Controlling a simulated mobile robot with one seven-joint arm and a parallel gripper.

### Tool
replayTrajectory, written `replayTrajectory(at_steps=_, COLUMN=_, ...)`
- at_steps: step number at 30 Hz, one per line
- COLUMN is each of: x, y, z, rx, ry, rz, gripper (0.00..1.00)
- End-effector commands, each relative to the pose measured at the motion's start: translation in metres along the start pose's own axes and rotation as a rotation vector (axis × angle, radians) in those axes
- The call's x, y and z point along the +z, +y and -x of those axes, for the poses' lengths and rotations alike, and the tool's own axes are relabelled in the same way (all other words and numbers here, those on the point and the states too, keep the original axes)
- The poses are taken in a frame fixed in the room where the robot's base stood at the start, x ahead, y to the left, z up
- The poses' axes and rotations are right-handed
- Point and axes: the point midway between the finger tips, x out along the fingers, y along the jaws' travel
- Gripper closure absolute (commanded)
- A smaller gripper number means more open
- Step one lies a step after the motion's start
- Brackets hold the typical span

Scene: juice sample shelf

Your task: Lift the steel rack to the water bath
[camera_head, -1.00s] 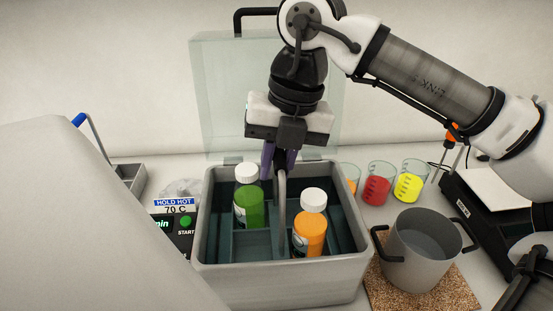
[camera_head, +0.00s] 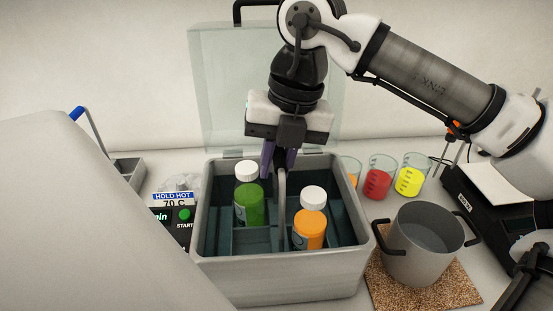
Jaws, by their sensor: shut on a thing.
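The water bath (camera_head: 285,272) is a grey box with its clear lid (camera_head: 225,95) open at the back. The steel rack, with an upright grey handle (camera_head: 281,195), is inside the bath; its lower part looks dark teal and is partly hidden by the bath walls. A green bottle (camera_head: 249,205) with a white cap stands left of the handle. An orange bottle (camera_head: 310,228) with a white cap stands to its right. My gripper (camera_head: 280,168) points down over the bath, its purple fingers shut on the top of the handle.
A grey two-handled pot (camera_head: 418,262) stands on a cork mat (camera_head: 450,292) right of the bath. Beakers with red (camera_head: 379,184) and yellow (camera_head: 409,182) contents stand behind it. A control panel (camera_head: 178,215) reading HOLD HOT 70 C is at the left. A black device (camera_head: 478,205) is at the right.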

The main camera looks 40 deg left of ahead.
Motion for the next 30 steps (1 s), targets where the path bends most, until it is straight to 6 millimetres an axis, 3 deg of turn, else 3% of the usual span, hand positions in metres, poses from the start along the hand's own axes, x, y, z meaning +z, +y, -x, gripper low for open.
replayTrajectory(at_steps=12, x=0.0001, y=-0.0001, z=-0.0012, rx=0.001, ry=-0.001, rz=0.000, gripper=1.00)
replayTrajectory(at_steps=13, x=0.0001, y=-0.0001, z=-0.0012, rx=0.001, ry=-0.001, rz=0.000, gripper=0.80)
replayTrajectory(at_steps=18, x=0.0000, y=-0.0002, z=-0.0015, rx=0.001, ry=-0.001, rz=0.000, gripper=0.58)
replayTrajectory(at_steps=26, x=-0.0001, y=-0.0008, z=-0.0027, rx=-0.001, ry=0.002, rz=0.000, gripper=0.58)
replayTrajectory(at_steps=30, x=0.0004, y=-0.0009, z=0.0068, rx=-0.002, ry=0.000, rz=-0.003, gripper=0.58)
